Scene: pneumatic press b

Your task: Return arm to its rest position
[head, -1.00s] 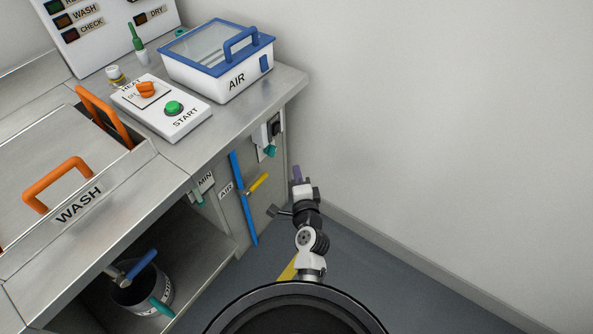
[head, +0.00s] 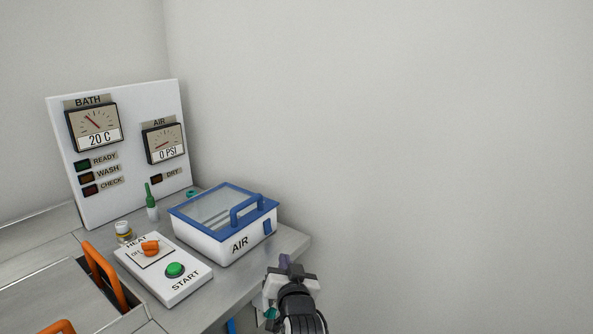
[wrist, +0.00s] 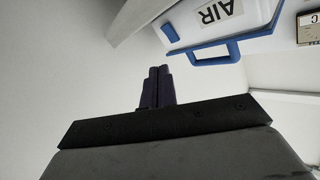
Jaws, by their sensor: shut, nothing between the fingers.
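My gripper (head: 285,262) is at the lower middle of the head view, in front of the right end of the bench and right of the white AIR box (head: 225,222). Its purple fingers are together with nothing between them. The fingers (wrist: 157,88) also show shut and empty in the wrist view, with the AIR box (wrist: 215,25) and its blue handle beyond them at the upper right. Most of my arm is below the edge of the head view.
A control box (head: 165,268) with an orange HEAT knob and green START button stands left of the AIR box. A gauge panel (head: 125,150) reading 20 C and 0 PSI stands behind. An orange handle (head: 105,275) rises at the left. The wall at right is bare.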

